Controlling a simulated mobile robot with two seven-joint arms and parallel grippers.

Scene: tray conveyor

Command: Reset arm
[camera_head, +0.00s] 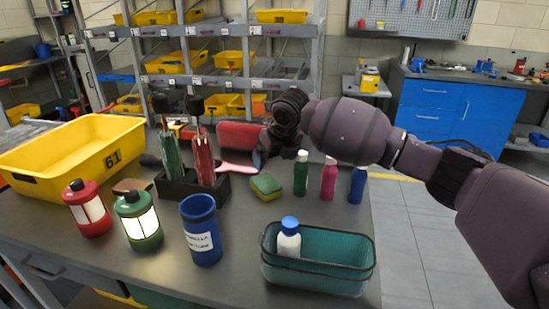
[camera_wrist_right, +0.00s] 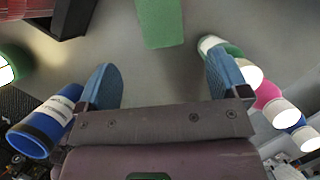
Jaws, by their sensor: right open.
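My right arm reaches in from the right in the head view. Its gripper (camera_head: 272,150) is over the back middle of the grey table, partly hidden by its own wrist. In the right wrist view the gripper (camera_wrist_right: 165,82) has its two blue fingers wide apart, with nothing between them. A green and yellow sponge (camera_head: 266,187) lies on the table just in front of the gripper; it shows in the wrist view (camera_wrist_right: 160,22) beyond the fingers. A green bottle (camera_head: 301,174) stands close to the gripper and shows beside one finger in the wrist view (camera_wrist_right: 213,46). My left gripper is out of view.
Pink (camera_head: 328,180) and blue (camera_head: 357,184) bottles stand near the table's right edge. A teal basket (camera_head: 320,271) holds a white bottle.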

